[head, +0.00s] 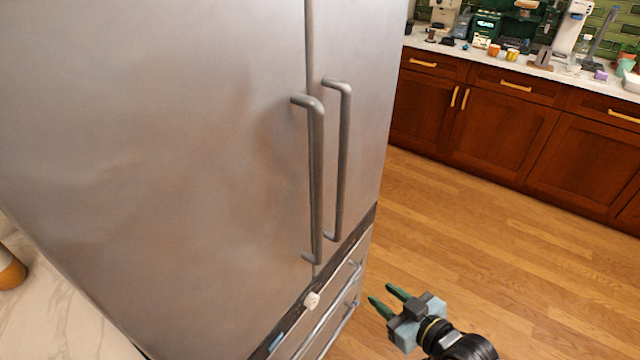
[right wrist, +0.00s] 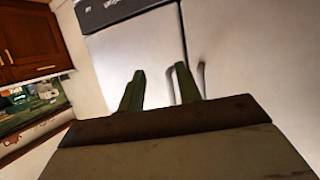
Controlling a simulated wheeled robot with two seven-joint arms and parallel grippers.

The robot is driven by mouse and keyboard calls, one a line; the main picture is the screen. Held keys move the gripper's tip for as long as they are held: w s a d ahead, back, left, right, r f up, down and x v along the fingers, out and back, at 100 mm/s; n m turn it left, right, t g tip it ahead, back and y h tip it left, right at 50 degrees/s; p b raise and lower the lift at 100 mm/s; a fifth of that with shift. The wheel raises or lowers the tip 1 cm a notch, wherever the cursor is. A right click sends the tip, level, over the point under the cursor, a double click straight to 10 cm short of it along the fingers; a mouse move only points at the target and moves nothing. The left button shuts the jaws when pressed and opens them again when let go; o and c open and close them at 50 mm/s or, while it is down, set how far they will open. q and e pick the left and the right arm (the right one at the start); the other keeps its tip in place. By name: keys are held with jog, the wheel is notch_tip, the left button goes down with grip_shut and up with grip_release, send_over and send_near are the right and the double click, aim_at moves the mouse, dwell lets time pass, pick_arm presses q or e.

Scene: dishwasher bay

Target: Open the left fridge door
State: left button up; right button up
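The left fridge door (head: 170,150) is a large brushed-steel panel filling the left of the head view. It looks shut, level with the narrower right door (head: 370,60). Its long vertical bar handle (head: 316,180) stands beside the right door's handle (head: 341,160). My right gripper (head: 381,295) has green fingers spread apart with nothing between them. It is below and to the right of both handles, touching neither. In the right wrist view its open fingers (right wrist: 160,72) point toward the pale fridge front (right wrist: 130,50), where handle bars show partly behind them. My left gripper is not in view.
Drawers with horizontal handles (head: 330,320) sit below the fridge doors. Wooden floor (head: 480,240) is clear to the right. Red-brown cabinets (head: 500,115) with a cluttered counter stand at the back right. A marble surface (head: 50,310) is at the lower left.

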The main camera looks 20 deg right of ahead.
aim_at(322, 204)
jog(key=a+r+n+t+y+p, duration=0.1)
jog(key=a+r+y, duration=0.15)
jog(key=r, duration=0.75)
jog(key=a+r+n+t+y+p, duration=0.1)
jog(key=a+r+y+p, duration=0.15)
jog(key=r, duration=0.85)
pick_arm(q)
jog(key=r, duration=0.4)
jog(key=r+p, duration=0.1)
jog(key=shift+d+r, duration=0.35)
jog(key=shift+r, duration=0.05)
pick_arm(e)
jog(key=shift+h, duration=0.5)
jog(key=x, duration=1.2)
jog(key=shift+w+a+r, duration=0.1)
jog(key=shift+w+a, duration=0.15)
jog(key=shift+a, duration=0.15)
grip_shut()
